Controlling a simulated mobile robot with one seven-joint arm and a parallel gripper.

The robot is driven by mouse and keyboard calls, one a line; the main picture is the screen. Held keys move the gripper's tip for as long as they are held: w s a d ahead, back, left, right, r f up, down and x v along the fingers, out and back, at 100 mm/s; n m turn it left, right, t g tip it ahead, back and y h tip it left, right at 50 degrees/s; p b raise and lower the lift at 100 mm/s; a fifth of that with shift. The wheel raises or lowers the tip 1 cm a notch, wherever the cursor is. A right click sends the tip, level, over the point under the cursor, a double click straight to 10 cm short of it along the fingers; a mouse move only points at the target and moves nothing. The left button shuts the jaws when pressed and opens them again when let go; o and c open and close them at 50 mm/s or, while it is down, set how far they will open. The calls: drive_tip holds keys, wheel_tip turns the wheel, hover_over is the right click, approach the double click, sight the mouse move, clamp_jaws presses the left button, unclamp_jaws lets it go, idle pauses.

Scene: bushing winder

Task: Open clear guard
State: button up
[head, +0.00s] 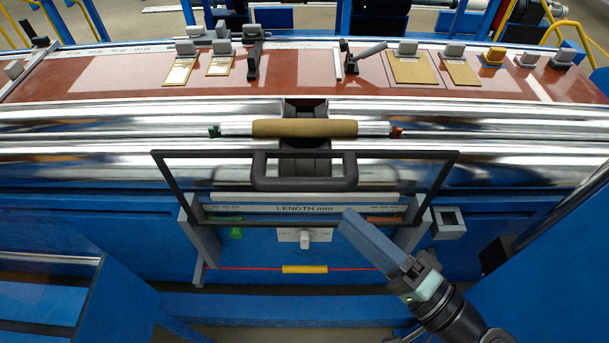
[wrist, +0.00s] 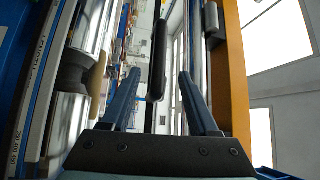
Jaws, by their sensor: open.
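The clear guard (head: 170,180) is a see-through panel in a thin black frame, in front of the shiny rollers in the head view. A thick dark handle (head: 305,184) sits at the middle of its upper edge. Through the panel I see a LENGTH mm scale (head: 305,209). My gripper (head: 348,222) is at the guard's lower right, below and right of the handle, its blue fingers pointing up and left. In the wrist view my gripper (wrist: 161,72) is open and empty. A dark upright bar, apparently the handle (wrist: 158,55), shows beyond and between the fingers.
A tan-wrapped roll (head: 305,128) lies across the rollers just behind the guard. A knob (head: 304,240) and a red line with a yellow piece (head: 305,269) are below. A grey bracket (head: 449,224) stands right of the guard. A red-brown table (head: 300,75) is behind.

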sight(306, 185)
drive_tip(key=p+x, duration=0.3)
drive_tip(key=x, duration=0.7)
drive_tip(key=shift+w+a, duration=0.1)
drive_tip(key=shift+w, duration=0.05)
clamp_jaws()
idle(1.0)
